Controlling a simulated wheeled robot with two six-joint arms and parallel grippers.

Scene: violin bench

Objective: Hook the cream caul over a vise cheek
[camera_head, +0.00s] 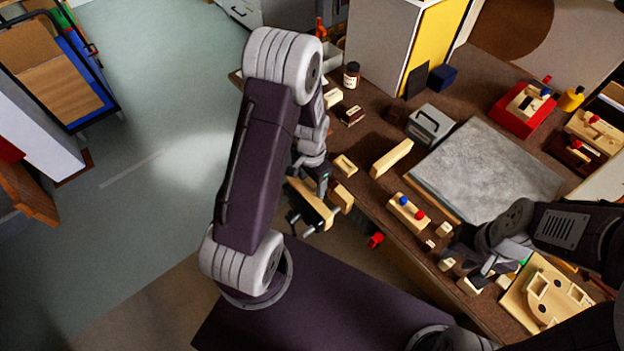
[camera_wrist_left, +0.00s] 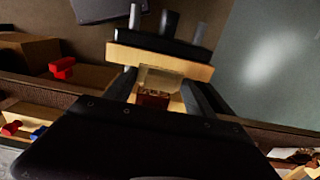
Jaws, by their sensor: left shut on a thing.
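The vise sits at the bench's front edge, with its long pale wooden outer cheek (camera_head: 308,204) beside my left gripper (camera_head: 319,180). In the left wrist view the cheek (camera_wrist_left: 205,69) runs across just beyond my fingertips. My left gripper (camera_wrist_left: 160,88) is shut on the cream caul (camera_wrist_left: 160,77), which lies between the fingers and close against the cheek. I cannot tell whether it is hooked over the cheek. The caul is mostly hidden by my arm in the head view. My right gripper (camera_head: 487,262) is low over the bench's right part; its fingers are unclear.
A pale block (camera_head: 391,158), a cream piece (camera_head: 345,164) and a wooden holder with red and blue knobs (camera_head: 407,212) lie on the bench. A grey slab (camera_head: 488,172) fills its middle. A red piece (camera_head: 376,240) shows by the front edge. Open floor lies left.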

